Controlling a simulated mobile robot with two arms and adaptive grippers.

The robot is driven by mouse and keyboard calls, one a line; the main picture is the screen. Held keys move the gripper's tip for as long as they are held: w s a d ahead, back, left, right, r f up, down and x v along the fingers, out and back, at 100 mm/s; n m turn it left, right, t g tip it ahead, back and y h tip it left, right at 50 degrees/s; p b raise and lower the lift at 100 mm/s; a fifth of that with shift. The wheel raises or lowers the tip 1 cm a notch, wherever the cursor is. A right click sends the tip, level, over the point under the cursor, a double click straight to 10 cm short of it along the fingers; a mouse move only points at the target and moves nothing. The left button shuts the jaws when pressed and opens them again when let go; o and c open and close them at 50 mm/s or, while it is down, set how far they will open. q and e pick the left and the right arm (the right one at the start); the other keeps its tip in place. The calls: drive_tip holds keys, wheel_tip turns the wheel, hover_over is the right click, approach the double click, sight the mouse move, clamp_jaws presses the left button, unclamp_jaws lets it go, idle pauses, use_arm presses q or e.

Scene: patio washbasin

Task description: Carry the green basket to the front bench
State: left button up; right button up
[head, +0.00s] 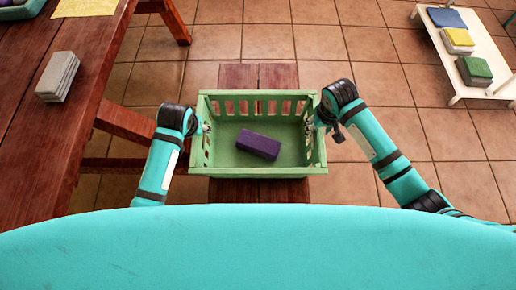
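A green slatted basket (258,170) is in the middle of the head view, upright, with a purple block (259,144) lying inside. My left gripper (206,127) is at the basket's left end wall. My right gripper (311,126) is at its right end wall. Both touch or nearly touch the wall near the rim; their fingers are small and partly hidden, so I cannot tell their opening. A reddish-brown wooden bench (258,77) shows behind and below the basket. I cannot tell whether the basket rests on it or hangs above it.
A large wooden table (35,140) runs along the left, with a grey block stack (57,77) and a yellow cloth (86,7) on it. A low white bench (466,65) at the upper right holds several coloured blocks. Open tiled floor (350,50) lies between.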

drive_tip(key=shift+a+r, duration=0.1)
drive_tip(key=shift+a, duration=0.05)
use_arm(q)
drive_tip(key=v, duration=1.2)
use_arm(e)
wheel_tip(320, 180, up, 12)
drive_tip(key=s, duration=0.1)
drive_tip(key=shift+s, duration=0.4)
